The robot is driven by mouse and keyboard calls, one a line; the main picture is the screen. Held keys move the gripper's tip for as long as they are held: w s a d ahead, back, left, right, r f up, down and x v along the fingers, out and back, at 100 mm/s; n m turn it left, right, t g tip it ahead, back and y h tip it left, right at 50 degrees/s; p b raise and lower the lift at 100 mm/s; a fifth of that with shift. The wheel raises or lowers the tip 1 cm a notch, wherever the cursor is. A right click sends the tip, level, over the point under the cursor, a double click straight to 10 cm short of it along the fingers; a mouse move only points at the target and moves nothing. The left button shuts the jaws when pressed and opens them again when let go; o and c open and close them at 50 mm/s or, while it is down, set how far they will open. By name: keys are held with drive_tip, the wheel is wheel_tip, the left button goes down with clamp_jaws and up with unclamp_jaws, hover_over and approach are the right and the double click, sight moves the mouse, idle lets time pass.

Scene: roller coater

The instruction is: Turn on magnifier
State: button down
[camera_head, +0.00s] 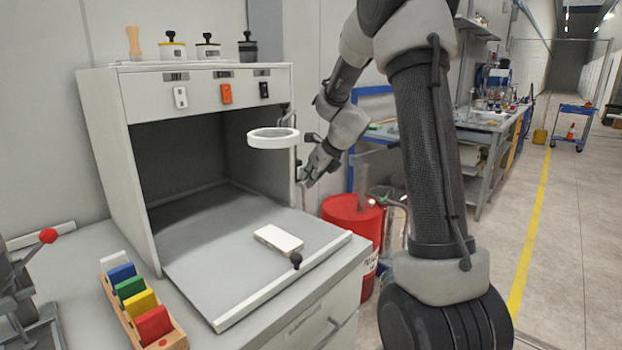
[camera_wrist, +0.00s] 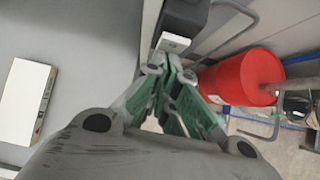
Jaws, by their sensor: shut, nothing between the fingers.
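The magnifier (camera_head: 273,138) is a white ring on an arm at the right side of the open cabinet, in the head view. My gripper (camera_head: 304,180) is below and to the right of the ring, beside the cabinet's right wall. In the wrist view my gripper (camera_wrist: 166,66) is shut and empty. Its tips are close to a small white piece (camera_wrist: 172,42) with a round mark, below a dark block (camera_wrist: 184,14). I cannot tell if they touch, nor if this piece is the magnifier's switch.
The cabinet (camera_head: 128,160) has a white block (camera_head: 278,238) on its floor; the block also shows in the wrist view (camera_wrist: 24,100). A red drum (camera_head: 352,218) stands right of the cabinet. A rack of coloured panels (camera_head: 132,290) is at the front left.

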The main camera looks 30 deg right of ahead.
drive_tip(key=shift+r, duration=0.1)
drive_tip(key=shift+r, duration=0.75)
